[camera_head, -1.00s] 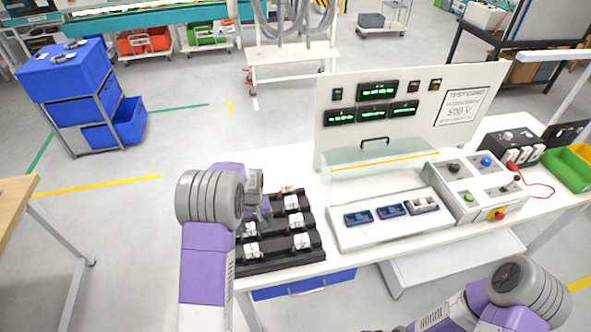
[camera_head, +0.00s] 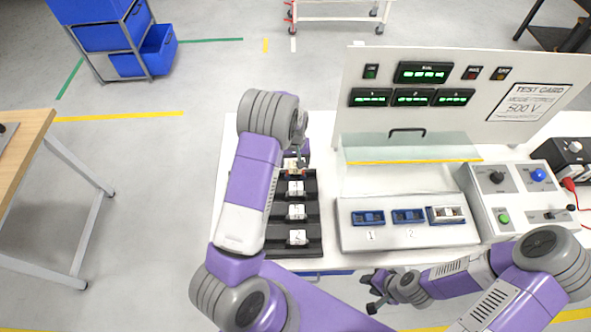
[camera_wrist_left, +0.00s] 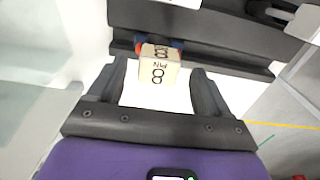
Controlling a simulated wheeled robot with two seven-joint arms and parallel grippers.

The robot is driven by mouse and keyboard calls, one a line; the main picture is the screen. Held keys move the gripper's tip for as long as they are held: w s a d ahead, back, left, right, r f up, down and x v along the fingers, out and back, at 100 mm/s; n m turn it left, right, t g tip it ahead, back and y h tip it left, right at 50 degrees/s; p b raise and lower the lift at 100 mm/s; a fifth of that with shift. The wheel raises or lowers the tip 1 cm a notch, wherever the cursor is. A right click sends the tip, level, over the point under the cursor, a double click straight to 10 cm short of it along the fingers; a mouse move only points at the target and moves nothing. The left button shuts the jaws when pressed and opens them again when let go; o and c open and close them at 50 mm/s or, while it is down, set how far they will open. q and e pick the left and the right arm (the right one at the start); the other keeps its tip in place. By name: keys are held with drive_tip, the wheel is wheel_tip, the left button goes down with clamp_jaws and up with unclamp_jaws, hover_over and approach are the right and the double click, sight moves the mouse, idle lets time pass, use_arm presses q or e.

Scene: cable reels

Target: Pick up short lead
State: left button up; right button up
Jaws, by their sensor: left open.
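My left gripper (camera_head: 298,160) is open over the far end of the black rack (camera_head: 311,235) on the white bench. In the left wrist view its two fingers (camera_wrist_left: 160,78) stand on either side of a small pale block (camera_wrist_left: 159,72) with dark lettering. Blue and red parts show at the block's far side. The block shows partly below the gripper in the head view (camera_head: 293,167). No piece is clearly recognisable as the short lead. My right gripper (camera_head: 375,291) is in front of the bench, apart from the rack; its jaw state is unclear.
Several white-topped pieces (camera_head: 297,212) sit in the rack. To its right is a light tray (camera_head: 370,243) with blue modules, below a clear shield (camera_head: 410,149) and an upright test panel (camera_head: 450,115). A control box (camera_head: 510,190) stands further right.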

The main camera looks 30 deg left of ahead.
use_arm(q)
drive_tip(key=shift+w+f, duration=0.1)
drive_tip(key=shift+f, duration=1.15)
drive_tip(key=c, duration=1.1)
drive_tip(key=shift+c, duration=0.2)
drive_tip(key=shift+r, duration=0.1)
wheel_tip(320, 180, up, 18)
drive_tip(key=shift+b, duration=0.3)
